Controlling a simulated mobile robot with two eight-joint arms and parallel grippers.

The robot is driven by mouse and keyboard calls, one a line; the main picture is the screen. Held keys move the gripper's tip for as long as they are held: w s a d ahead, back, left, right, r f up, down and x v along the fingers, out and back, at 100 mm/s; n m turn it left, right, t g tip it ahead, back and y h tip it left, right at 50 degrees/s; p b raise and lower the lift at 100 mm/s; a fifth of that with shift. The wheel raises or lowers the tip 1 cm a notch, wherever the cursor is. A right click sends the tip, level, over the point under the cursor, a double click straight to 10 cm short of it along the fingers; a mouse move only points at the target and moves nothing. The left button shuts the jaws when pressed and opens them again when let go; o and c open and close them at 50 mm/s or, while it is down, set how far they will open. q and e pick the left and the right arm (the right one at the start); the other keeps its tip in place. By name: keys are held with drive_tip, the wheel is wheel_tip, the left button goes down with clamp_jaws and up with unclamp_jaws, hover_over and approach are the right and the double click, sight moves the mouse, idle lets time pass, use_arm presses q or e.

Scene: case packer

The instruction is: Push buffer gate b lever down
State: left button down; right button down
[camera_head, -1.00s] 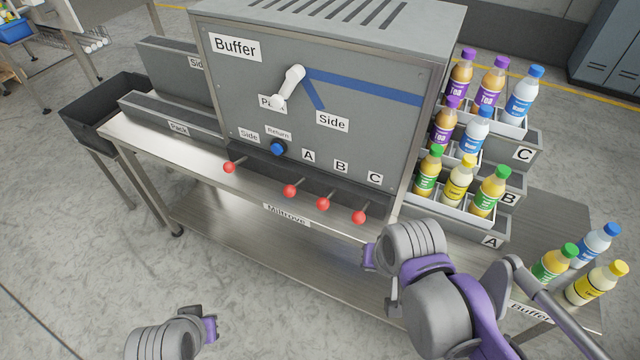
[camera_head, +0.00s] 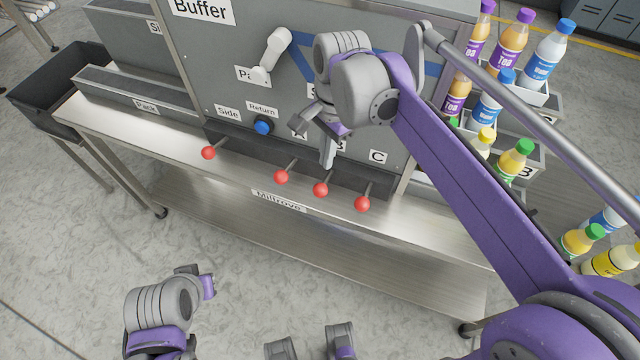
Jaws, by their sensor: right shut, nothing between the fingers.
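The buffer gate b lever (camera_head: 320,189) is the third of the red-knobbed levers on the front of the grey Buffer box (camera_head: 212,60), below the partly covered B label. Its knob sticks out toward me. My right gripper (camera_head: 327,158) is shut and empty, pointing down just above the lever's rod, behind the knob. I cannot tell whether it touches the rod. My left gripper (camera_head: 198,281) is at the lower left, in front of the bench and away from the levers; its jaw state is unclear.
The lever below A (camera_head: 281,177) and the lever below C (camera_head: 362,204) stand close on either side. A Side lever (camera_head: 208,152), blue Return button (camera_head: 263,127) and white handle (camera_head: 272,52) are further left. Bottles in racks stand at the right, behind my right arm.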

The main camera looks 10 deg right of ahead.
sight(322, 185)
drive_tip(key=shift+f, duration=0.1)
drive_tip(key=shift+w+f+b, duration=0.1)
drive_tip(key=shift+f+b, duration=0.35)
drive_tip(key=shift+f, duration=0.05)
drive_tip(key=f+b, duration=0.1)
drive_tip(key=f, duration=0.1)
drive_tip(key=f+b, duration=0.3)
drive_tip(key=f, duration=0.1)
drive_tip(key=shift+a+b, duration=0.3)
drive_tip(key=shift+b, duration=0.1)
drive_tip(key=shift+r, duration=0.1)
